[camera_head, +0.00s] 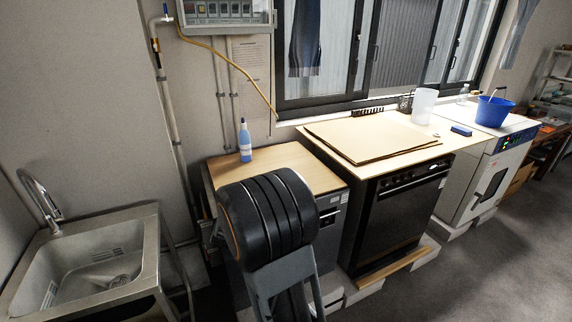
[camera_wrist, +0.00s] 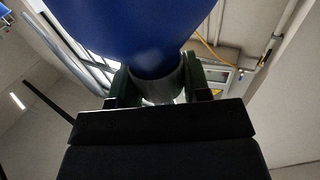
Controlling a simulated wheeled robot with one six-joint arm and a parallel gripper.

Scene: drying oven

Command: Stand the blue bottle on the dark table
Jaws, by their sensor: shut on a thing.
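In the wrist view my gripper (camera_wrist: 157,88) is shut on the grey, narrow part of a dark blue, rounded thing (camera_wrist: 140,30). It looks like a blue bottle held at its neck; its far end is cut off by the picture edge. In the head view my gripper and this thing are hidden behind my black arm link. A lighter blue bottle (camera_head: 245,143) stands upright on the wooden-topped counter (camera_head: 290,158), with no gripper on it. A dark brown table (camera_head: 556,143) is partly visible at the far right, beyond the white oven.
A steel sink (camera_head: 95,262) is at the left. A blue bucket (camera_head: 494,111) stands on the white drying oven (camera_head: 482,180). The floor (camera_head: 500,270) at front right is clear.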

